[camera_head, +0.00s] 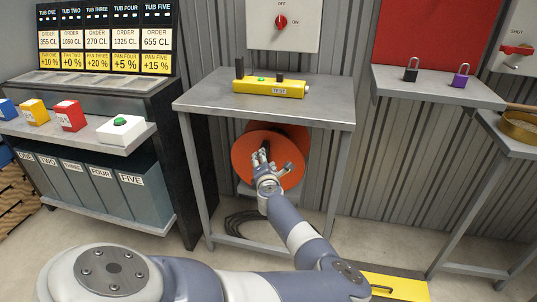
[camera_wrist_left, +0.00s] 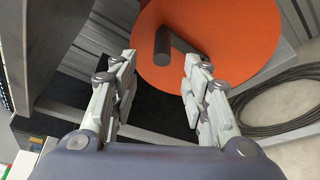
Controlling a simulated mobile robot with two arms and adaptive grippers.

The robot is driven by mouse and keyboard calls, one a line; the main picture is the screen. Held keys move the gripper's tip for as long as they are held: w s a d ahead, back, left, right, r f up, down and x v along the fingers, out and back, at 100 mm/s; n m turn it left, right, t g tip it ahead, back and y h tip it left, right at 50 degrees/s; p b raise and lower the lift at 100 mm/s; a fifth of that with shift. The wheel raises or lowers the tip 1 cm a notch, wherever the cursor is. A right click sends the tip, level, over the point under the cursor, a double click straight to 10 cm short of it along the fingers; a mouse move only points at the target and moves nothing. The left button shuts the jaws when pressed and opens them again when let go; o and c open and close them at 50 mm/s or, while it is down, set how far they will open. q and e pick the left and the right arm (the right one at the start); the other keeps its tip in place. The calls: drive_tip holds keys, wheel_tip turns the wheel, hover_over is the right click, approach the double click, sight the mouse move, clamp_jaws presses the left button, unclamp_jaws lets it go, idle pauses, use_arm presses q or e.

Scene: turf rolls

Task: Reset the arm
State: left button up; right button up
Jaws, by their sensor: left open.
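My left gripper (camera_head: 271,161) is open and empty, in front of the round face of an orange drum (camera_head: 241,150) under the metal table. In the left wrist view the two fingers of this gripper (camera_wrist_left: 161,68) are spread apart. The orange face (camera_wrist_left: 235,30) fills the upper middle there, with a dark grey rod (camera_wrist_left: 162,42) sticking out of it. The rod shows between and beyond the fingertips, with no finger closed on it. In the head view the hand hides part of the drum's face. My right gripper is not in view.
The metal table (camera_head: 210,103) stands over the drum and carries a yellow tester (camera_head: 270,88). A coiled cable (camera_head: 250,226) lies on the floor below. A shelf with coloured blocks and a green button (camera_head: 121,126) is left. Two padlocks sit on the right shelf (camera_head: 432,87).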

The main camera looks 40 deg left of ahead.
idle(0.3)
